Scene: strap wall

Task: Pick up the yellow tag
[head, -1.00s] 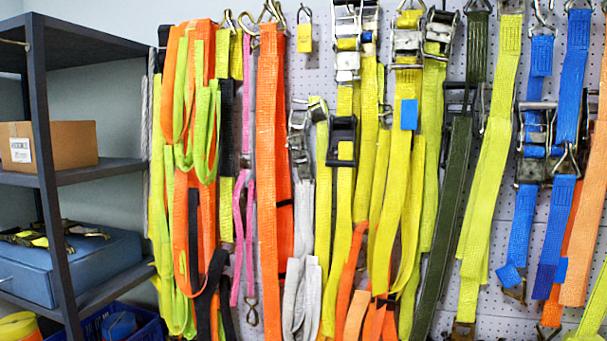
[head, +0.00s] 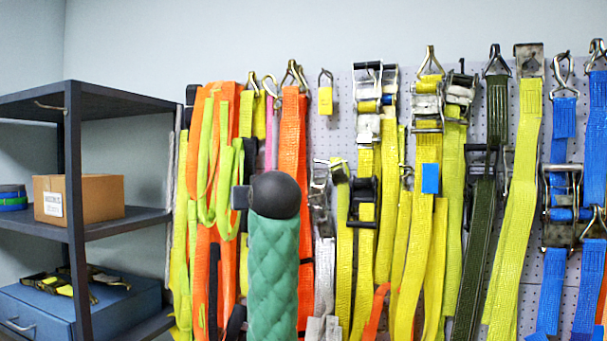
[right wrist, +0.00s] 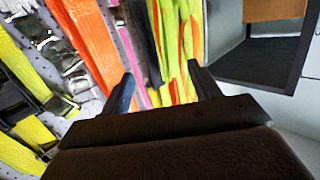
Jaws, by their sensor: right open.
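The yellow tag (head: 325,100) is a small yellow block hanging from a metal hook at the top of the pegboard, just right of a wide orange strap. It is in clear sight in the head view, with nothing touching it from my side. I cannot pick it out in the right wrist view. My right gripper (right wrist: 160,72) shows in the right wrist view with its two dark fingers apart. Green and orange straps show between and beyond the fingers, and I see nothing held. My left gripper is not in view.
A wide orange strap (head: 293,140) hangs left of the tag. Ratchet straps with metal buckles (head: 368,130) hang to its right. A dark shelf (head: 115,98) with a cardboard box (head: 80,198) stands at the left. The wall above the hooks is bare.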

